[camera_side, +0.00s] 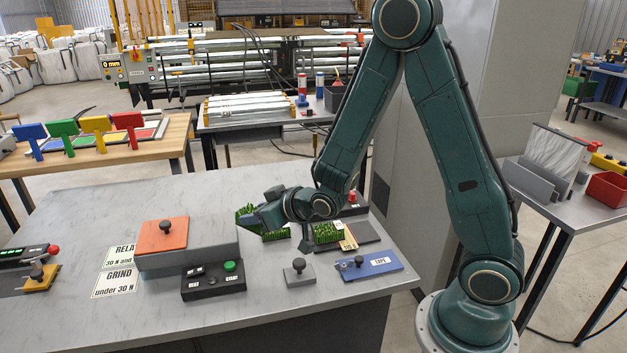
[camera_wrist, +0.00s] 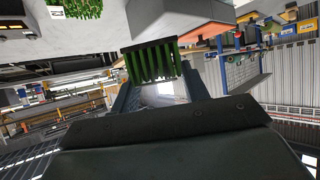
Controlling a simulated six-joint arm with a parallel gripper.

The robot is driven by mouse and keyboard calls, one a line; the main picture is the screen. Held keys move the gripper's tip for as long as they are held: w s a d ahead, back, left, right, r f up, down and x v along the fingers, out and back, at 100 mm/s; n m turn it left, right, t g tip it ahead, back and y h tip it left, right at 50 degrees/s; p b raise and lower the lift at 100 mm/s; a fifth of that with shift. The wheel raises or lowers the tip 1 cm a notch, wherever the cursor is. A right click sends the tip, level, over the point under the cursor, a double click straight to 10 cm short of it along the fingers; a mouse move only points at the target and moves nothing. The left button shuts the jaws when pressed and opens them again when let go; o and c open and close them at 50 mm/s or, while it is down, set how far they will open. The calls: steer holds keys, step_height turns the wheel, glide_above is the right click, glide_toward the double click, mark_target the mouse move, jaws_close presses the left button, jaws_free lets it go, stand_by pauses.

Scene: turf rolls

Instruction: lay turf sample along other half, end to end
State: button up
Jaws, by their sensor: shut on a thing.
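My gripper (camera_side: 262,216) is low over the grey table, right of the orange plate. It is shut on a turf sample (camera_side: 245,212), whose green shows beside the fingers. In the wrist view the turf sample (camera_wrist: 151,65) shows green strips and a dark edge between the fingers of my gripper (camera_wrist: 158,88). More green (camera_side: 277,235) shows just below the gripper; I cannot tell if it belongs to the held piece. Another turf piece (camera_side: 327,233) lies to the right, beside a dark board (camera_side: 364,233). Turf (camera_wrist: 84,8) also shows at the wrist view's top left.
An orange plate with a knob (camera_side: 161,238) sits on a grey block, behind a button box (camera_side: 213,281). A small grey knobbed block (camera_side: 299,272) and a blue knobbed plate (camera_side: 370,266) stand at the front right.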

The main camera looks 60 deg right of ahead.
steer(key=d+f+m+g+h, duration=0.2)
steer(key=d+m+h, duration=0.2)
steer(key=d, duration=0.4)
steer(key=d+f+m+g+h, duration=0.2)
steer(key=d+m+h, duration=0.25)
steer(key=d, duration=0.35)
steer(key=s+d+r+m+g, duration=0.3)
steer(key=s+m+g, duration=0.4)
steer(key=m+g, duration=0.15)
steer(key=s+d+r+m+g, duration=0.2)
steer(key=s+d+m+g, duration=0.2)
steer(key=s+m+g, duration=0.35)
step_height(320, 180, down, 6)
steer(key=w+m, duration=0.1)
steer(key=shift+w+a+f+m+g+y, duration=0.15)
steer(key=shift+a+m+g+y, duration=0.05)
steer(key=shift+m+g+y, duration=0.2)
steer(key=shift+f, duration=0.1)
steer(key=shift+f, duration=2.95)
steer(key=shift+f, duration=0.3)
